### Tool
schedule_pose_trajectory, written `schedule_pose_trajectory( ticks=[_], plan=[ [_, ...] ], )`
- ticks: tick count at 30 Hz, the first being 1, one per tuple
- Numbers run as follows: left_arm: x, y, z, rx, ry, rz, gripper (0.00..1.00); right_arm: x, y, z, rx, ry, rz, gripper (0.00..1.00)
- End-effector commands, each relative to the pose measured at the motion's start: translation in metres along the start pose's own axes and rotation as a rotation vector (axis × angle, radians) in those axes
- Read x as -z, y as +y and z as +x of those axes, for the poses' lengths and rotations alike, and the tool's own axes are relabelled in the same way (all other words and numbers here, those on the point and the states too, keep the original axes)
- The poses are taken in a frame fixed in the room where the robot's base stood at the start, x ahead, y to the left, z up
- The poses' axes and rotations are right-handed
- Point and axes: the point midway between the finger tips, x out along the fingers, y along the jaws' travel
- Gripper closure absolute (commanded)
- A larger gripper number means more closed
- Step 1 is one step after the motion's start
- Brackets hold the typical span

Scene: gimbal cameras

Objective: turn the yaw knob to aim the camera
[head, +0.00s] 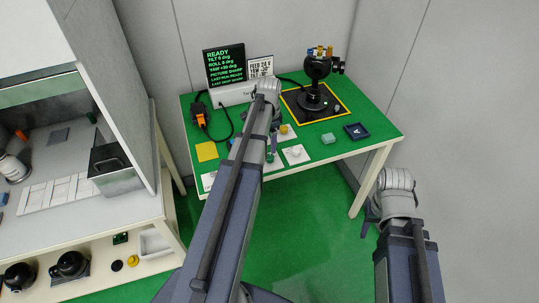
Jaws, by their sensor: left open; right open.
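The black gimbal camera (318,68) stands upright at the back right of the green-topped table, on a dark mat with a yellow border (343,113). Brass-coloured parts (320,51) sit on its top and a black knob (338,66) sticks out at its right side. I cannot tell which part is the yaw knob. My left gripper (271,150) is open, pointing down over the table's front middle, left of the camera and apart from it. My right gripper (368,218) is open, hanging beside the table's right front corner, well away from the camera.
A black screen with green text (224,66) and a white card (260,67) stand at the back left. An orange-black device (201,115), yellow pad (207,151), white plates (296,154), light-blue block (328,138) and dark tray (356,131) lie on the table. A cluttered bench stands left.

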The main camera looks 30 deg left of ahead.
Motion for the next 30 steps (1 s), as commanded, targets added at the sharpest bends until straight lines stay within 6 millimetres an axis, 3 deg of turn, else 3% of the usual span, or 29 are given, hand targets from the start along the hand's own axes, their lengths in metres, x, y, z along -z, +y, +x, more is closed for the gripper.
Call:
schedule_pose_trajectory(
  ticks=[18, 30],
  plan=[
    [0.000, 0.000, 0.070, 0.000, 0.000, -0.001, 0.28, 0.004, -0.007, 0.070, 0.000, 0.000, 0.000, 0.50],
    [0.000, 0.000, 0.075, 0.000, 0.000, -0.001, 0.28, 0.004, -0.007, 0.074, 0.000, 0.000, 0.000, 0.50]
  ],
)
